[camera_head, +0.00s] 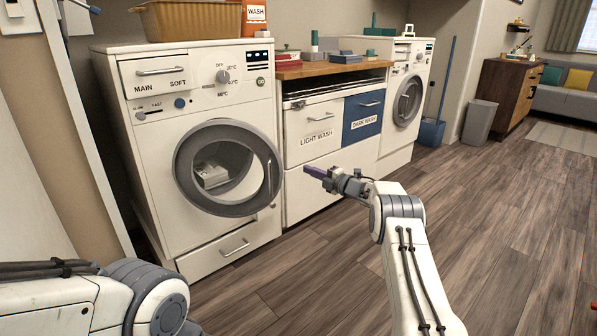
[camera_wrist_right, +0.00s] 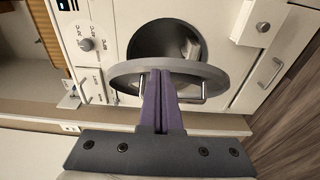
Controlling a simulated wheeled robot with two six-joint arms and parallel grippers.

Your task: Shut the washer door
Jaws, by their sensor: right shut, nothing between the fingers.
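The white washer (camera_head: 150,150) stands at the left in the head view. Its round door (camera_head: 190,192) has a thick grey ring and stands ajar. In the right wrist view the door (camera_wrist_right: 205,77) juts out from the washer front, with the dark drum opening (camera_wrist_right: 150,40) behind it. My right gripper (camera_head: 308,171) is shut and empty, to the right of the door in the head view. Its purple fingers (camera_wrist_right: 157,75) overlap the door ring in the wrist view; I cannot tell whether they touch it. My left gripper is out of view.
A white drawer unit (camera_head: 310,176) with a blue drawer (camera_head: 362,118) stands right of the washer. A second machine (camera_head: 402,65) is farther back. A basket (camera_head: 190,20) sits on the washer. The wooden floor (camera_head: 490,230) at right is clear.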

